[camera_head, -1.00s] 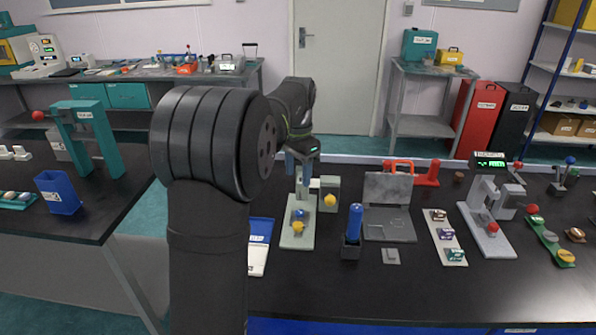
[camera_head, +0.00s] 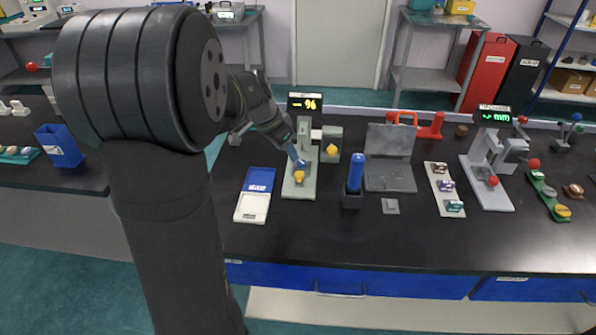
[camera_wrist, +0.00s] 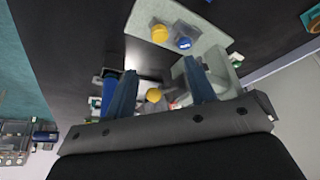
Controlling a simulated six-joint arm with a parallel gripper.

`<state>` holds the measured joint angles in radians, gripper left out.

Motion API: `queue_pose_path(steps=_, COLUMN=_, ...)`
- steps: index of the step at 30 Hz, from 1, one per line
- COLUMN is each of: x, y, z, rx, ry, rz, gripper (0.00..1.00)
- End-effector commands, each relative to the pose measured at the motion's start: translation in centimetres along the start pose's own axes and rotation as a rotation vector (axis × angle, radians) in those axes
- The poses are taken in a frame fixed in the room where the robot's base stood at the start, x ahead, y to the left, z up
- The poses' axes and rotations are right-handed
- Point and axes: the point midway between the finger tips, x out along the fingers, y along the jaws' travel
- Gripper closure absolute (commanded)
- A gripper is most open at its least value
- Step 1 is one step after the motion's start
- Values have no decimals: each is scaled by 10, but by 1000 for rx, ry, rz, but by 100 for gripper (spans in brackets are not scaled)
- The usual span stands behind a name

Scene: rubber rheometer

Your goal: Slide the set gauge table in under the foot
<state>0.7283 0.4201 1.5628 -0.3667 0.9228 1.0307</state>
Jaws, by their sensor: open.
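The pale green instrument (camera_head: 291,190) with the "%" display (camera_head: 305,103) stands on the black bench. Its base carries a yellow knob (camera_head: 299,177) at the front and a blue piece behind it. The wrist view shows this yellow knob (camera_wrist: 160,33) and the blue piece (camera_wrist: 183,43) on the pale base plate (camera_wrist: 215,38). A second instrument (camera_head: 488,196), with a "mm" display (camera_head: 495,115) and red knobs, stands to the right. I cannot tell which part is the gauge table or foot. My gripper (camera_head: 298,162) is open above the pale base; its blue fingers (camera_wrist: 160,90) hold nothing.
A box with a yellow knob (camera_head: 332,150) stands close right of my gripper. A blue cylinder in a dark holder (camera_head: 351,199), a grey hinged plate (camera_head: 391,140) and a strip of small blocks (camera_head: 436,172) stand farther right. A blue-white tray (camera_head: 250,212) lies left.

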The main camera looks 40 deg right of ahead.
Motion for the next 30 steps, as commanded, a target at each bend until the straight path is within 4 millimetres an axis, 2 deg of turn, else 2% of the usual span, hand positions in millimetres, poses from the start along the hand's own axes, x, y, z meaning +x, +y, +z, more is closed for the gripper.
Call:
queue_pose_path(steps=1, x=13, y=1, z=0, rx=0, ry=-3, rz=4, gripper=50)
queue_pose_path(steps=9, x=72, y=1, z=1, rx=0, ry=-4, rz=4, gripper=50)
queue_pose_path(steps=15, x=104, y=0, z=0, rx=0, ry=-2, rz=2, gripper=50)
queue_pose_path(steps=21, x=119, y=0, z=0, rx=1, ry=-1, rz=1, gripper=50)
queue_pose_path(steps=30, x=121, y=0, z=0, rx=0, ry=0, rz=0, gripper=50)
